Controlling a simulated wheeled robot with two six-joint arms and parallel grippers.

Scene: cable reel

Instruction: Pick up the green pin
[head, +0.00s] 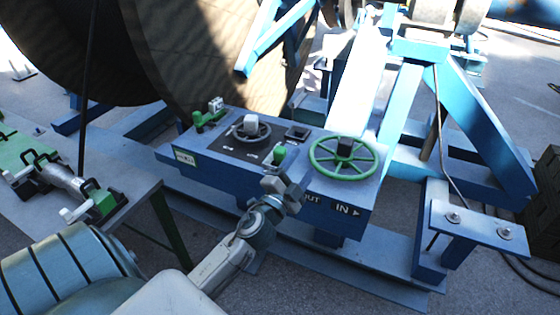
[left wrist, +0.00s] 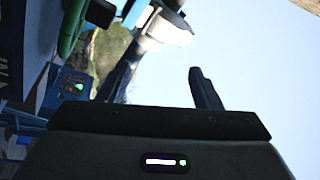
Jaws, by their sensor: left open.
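On the blue control box (head: 275,205), a green T-shaped piece (head: 203,119) lies at the back left corner, beside a small grey part. A green knob (head: 279,153) stands near the box's front edge. I cannot tell for sure which of these is the green pin. My left gripper (head: 287,184) is just in front of the green knob, over the front edge of the box. In the left wrist view its two dark fingers (left wrist: 163,85) are apart with nothing held between them. My right gripper is not in view.
A green handwheel (head: 343,157) stands right of my left gripper, and a dark dial with a grey knob (head: 250,125) is behind it. A big cable reel (head: 215,50) rises behind the box. A side table (head: 120,185) with green clamps stands at left.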

